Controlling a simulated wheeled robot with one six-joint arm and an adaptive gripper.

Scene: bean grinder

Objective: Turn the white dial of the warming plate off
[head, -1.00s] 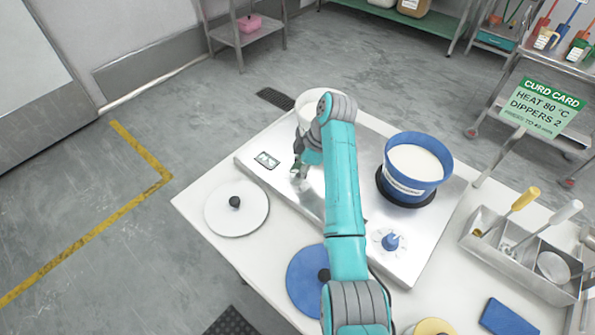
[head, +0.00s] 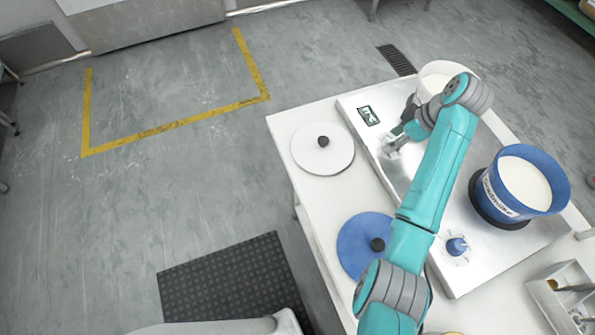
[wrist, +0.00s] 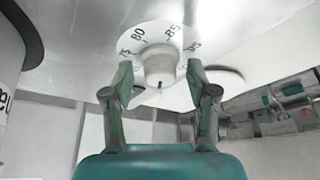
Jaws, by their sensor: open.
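The white dial (wrist: 159,64) of the steel warming plate (head: 362,148) shows in the wrist view, with a round white scale printed with numbers around its base. A small dark mark shows on the knob's lower side in that view. My gripper (wrist: 160,74) is open, with one finger on each side of the knob; I cannot tell whether either finger touches it. In the head view my gripper (head: 396,148) is low over the left part of the plate and largely hides the white dial. A blue dial (head: 456,246) sits at the plate's near right.
A white pot (head: 435,72) stands at the plate's far end, close behind my gripper. A blue pot (head: 522,188) stands at the right. A white lid (head: 318,158) and a blue lid (head: 360,232) lie on the white table. Open floor is at left.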

